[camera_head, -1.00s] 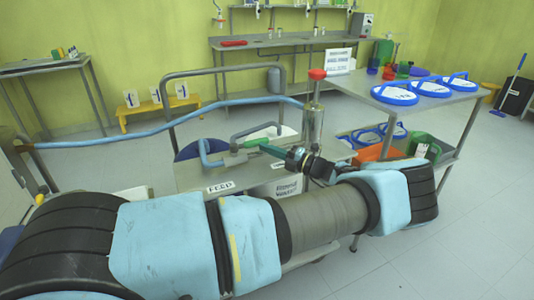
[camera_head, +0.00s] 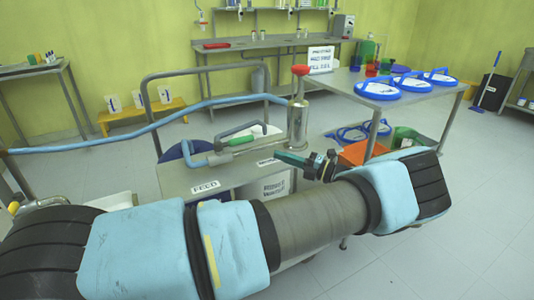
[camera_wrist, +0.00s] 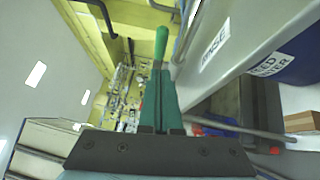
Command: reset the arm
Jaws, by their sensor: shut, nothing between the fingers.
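My arm stretches across the front of the head view. My gripper (camera_head: 280,155) points left over the steel cart top (camera_head: 235,180), with its teal fingers closed together and empty. In the wrist view the closed fingers (camera_wrist: 160,95) point up the picture. A green valve handle (camera_head: 244,140) on the cart's pipework lies left of the fingertips in the head view, with a gap between. A green handle also shows past the fingertips in the wrist view (camera_wrist: 161,42); whether they touch there I cannot tell.
A metal cylinder with a red cap (camera_head: 300,72) stands behind my gripper. A blue hose (camera_head: 150,128) crosses on the left. A side table (camera_head: 395,100) at the right holds blue-rimmed lids (camera_head: 383,89). The floor at the right front is clear.

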